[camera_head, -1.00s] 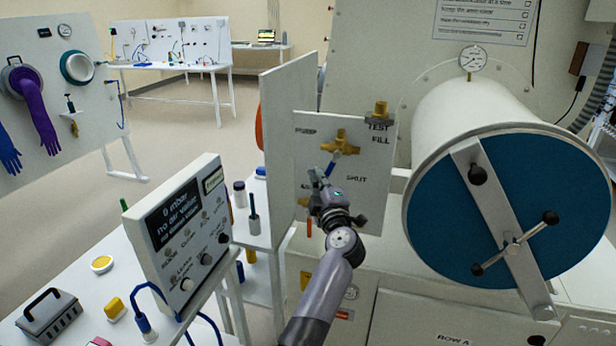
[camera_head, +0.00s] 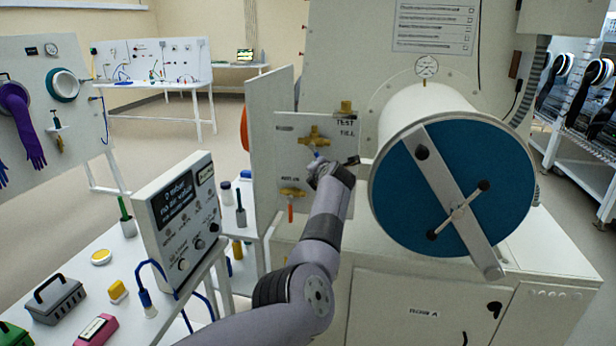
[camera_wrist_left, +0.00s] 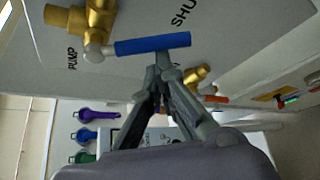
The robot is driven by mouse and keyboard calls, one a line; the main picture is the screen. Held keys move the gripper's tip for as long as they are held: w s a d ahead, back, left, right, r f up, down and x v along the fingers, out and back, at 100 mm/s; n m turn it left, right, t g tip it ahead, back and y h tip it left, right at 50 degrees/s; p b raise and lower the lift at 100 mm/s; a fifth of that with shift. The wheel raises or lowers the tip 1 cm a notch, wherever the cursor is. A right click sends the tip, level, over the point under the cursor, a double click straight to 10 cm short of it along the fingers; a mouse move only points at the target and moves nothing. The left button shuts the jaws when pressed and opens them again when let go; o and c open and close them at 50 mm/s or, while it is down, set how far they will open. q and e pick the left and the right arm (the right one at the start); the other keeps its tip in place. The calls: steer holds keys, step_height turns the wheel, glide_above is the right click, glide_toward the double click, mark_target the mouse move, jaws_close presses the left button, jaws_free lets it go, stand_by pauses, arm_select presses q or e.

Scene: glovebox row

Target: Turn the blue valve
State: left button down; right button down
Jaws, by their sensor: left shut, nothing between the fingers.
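The blue valve is a brass body (camera_head: 314,137) with a blue lever, high on the white panel (camera_head: 285,165). In the left wrist view its blue lever (camera_wrist_left: 152,44) runs from the pivot under the brass body (camera_wrist_left: 95,20) toward the "SHUT" lettering. My left gripper (camera_wrist_left: 164,68) is shut and empty, its fingertips right by the lever's lower edge; I cannot tell whether they touch. In the head view my left gripper (camera_head: 318,172) is just below the brass body, and it and the wrist hide most of the lever and the "SHUT" label. My right gripper is out of view.
A lower brass valve (camera_head: 292,192) with an orange lever is below on the panel. A brass fitting (camera_head: 346,107) is at the panel's top right. The big blue-doored cylinder (camera_head: 460,190) stands close on the right. A display box (camera_head: 180,215) stands left.

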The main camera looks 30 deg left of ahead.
arm_select(q)
steer(key=shift+n+h, duration=0.3)
steer(key=shift+w+d+r+p, duration=0.2)
steer(key=shift+d+r+p, duration=0.2)
steer(key=shift+d+r, duration=0.2)
steer(key=shift+w+d+r+p, duration=0.25)
steer(key=shift+d+r+p, duration=0.1)
steer(key=shift+d+r, duration=0.25)
steer(key=shift+w+d+r+p, duration=0.2)
steer(key=shift+d+r+p, duration=0.2)
steer(key=shift+d+r, duration=0.2)
steer(key=shift+d, duration=0.1)
steer(key=shift+f, duration=0.1)
